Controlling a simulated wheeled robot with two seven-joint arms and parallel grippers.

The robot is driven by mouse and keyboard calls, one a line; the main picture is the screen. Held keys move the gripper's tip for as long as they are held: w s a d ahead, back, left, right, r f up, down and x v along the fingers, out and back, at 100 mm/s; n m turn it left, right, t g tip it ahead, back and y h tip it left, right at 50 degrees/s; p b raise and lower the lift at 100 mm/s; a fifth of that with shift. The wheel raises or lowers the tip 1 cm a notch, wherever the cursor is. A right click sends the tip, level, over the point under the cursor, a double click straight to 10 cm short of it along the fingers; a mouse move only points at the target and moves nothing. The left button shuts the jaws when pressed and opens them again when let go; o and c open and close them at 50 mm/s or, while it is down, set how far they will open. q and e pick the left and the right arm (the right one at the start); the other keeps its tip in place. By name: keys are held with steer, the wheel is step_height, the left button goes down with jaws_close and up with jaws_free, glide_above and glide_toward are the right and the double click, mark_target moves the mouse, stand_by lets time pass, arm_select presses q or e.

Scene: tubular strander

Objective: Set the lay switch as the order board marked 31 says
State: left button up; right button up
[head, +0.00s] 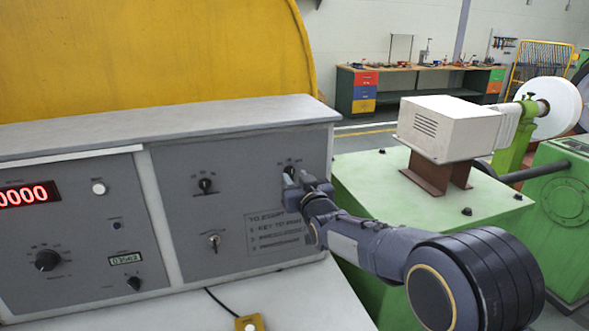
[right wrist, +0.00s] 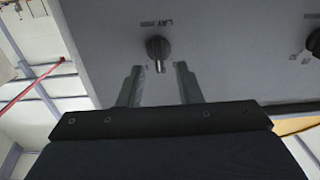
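The lay switch (right wrist: 158,47), a dark round knob with a lighter pointer bar, sits on the grey panel under the label LAY in the right wrist view. My right gripper (right wrist: 160,82) is open, with one finger on each side of the line to the knob. The fingertips are close to the knob, and the pointer bar's end shows in the gap between them; I cannot tell if they touch. In the head view my right gripper (head: 303,186) is at the panel's upper right and largely hides the switch. No order board marked 31 is visible. My left gripper is out of view.
Another knob (head: 205,184) and a key switch (head: 214,240) are left of my right gripper. The left panel has a red display (head: 27,194) and more knobs. A yellow box (head: 249,323) lies below. A green machine (head: 350,185) stands close on the right.

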mark_target(291, 173)
steer(key=shift+p+x, duration=0.35)
steer(key=shift+x, duration=1)
jaws_close()
